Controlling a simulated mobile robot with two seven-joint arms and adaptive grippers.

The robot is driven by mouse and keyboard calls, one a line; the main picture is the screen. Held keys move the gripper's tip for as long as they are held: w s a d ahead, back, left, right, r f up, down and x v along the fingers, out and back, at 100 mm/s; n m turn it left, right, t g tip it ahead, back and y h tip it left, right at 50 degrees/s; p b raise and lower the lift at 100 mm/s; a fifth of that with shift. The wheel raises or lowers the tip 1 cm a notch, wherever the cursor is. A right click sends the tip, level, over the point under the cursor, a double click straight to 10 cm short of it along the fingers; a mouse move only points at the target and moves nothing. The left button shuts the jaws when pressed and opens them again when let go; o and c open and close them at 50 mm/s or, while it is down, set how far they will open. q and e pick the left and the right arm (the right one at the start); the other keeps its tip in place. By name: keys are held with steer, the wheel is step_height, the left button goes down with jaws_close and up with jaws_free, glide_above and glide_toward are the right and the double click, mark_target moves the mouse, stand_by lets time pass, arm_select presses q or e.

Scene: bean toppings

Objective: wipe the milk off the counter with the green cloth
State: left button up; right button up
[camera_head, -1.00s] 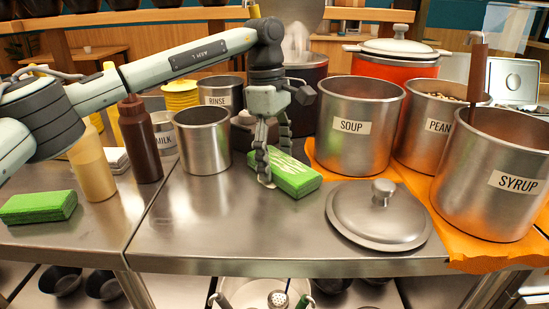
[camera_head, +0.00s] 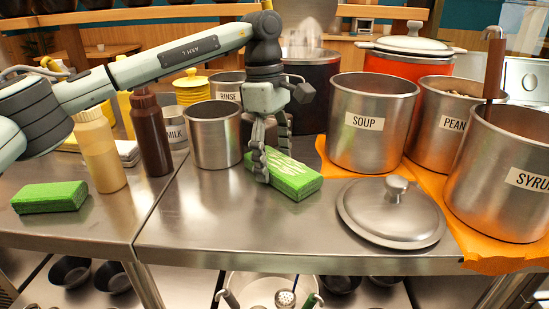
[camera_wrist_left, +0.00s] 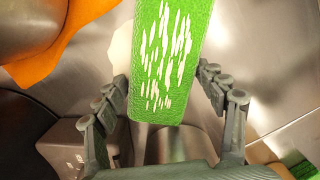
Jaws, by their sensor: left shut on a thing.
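A green cloth (camera_head: 293,178), a thick block with pale streaks on its top, lies on the metal counter left of the soup pot. My left gripper (camera_head: 270,160) points down over its left end and is shut on it. In the left wrist view the cloth (camera_wrist_left: 168,55) reaches between the two fingers (camera_wrist_left: 163,100). A pale patch that looks like milk (camera_wrist_left: 122,48) shows on the counter beside the cloth there; its full extent is hidden. A second green block (camera_head: 50,197) lies on the left counter. My right gripper is not in view.
A steel lid (camera_head: 390,212) lies right of the cloth. The soup pot (camera_head: 370,125) and syrup pot (camera_head: 500,185) stand on an orange cloth (camera_head: 480,250). An open steel pot (camera_head: 215,138) and sauce bottles (camera_head: 152,140) stand left. The front counter is clear.

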arm_select(q)
steer(key=shift+w+d+p, duration=0.8)
steer(key=shift+w+d, duration=0.2)
steer(key=shift+o, duration=0.2)
steer(key=shift+w+d+r+p, duration=0.15)
steer(key=shift+w+d+p, duration=0.25)
steer(key=shift+w+p, duration=0.15)
steer(key=shift+o, duration=0.4)
steer(key=shift+w+d, duration=0.2)
steer(key=shift+d, duration=0.15)
steer(key=shift+s, duration=0.1)
steer(key=shift+s+a+b, duration=0.25)
steer(key=shift+s+b, duration=0.1)
steer(key=shift+s+a+b, duration=0.35)
steer(key=shift+s+a, duration=0.1)
steer(key=shift+s, duration=0.15)
steer(key=shift+c, duration=0.4)
steer(key=shift+s+a+f+b, duration=0.15)
steer(key=shift+s+a, duration=0.2)
steer(key=shift+a, duration=0.2)
steer(key=shift+s+a+f+b, duration=0.1)
steer(key=shift+s+a+b, duration=0.05)
steer(key=shift+s+a, duration=0.3)
steer(key=shift+c, duration=0.2)
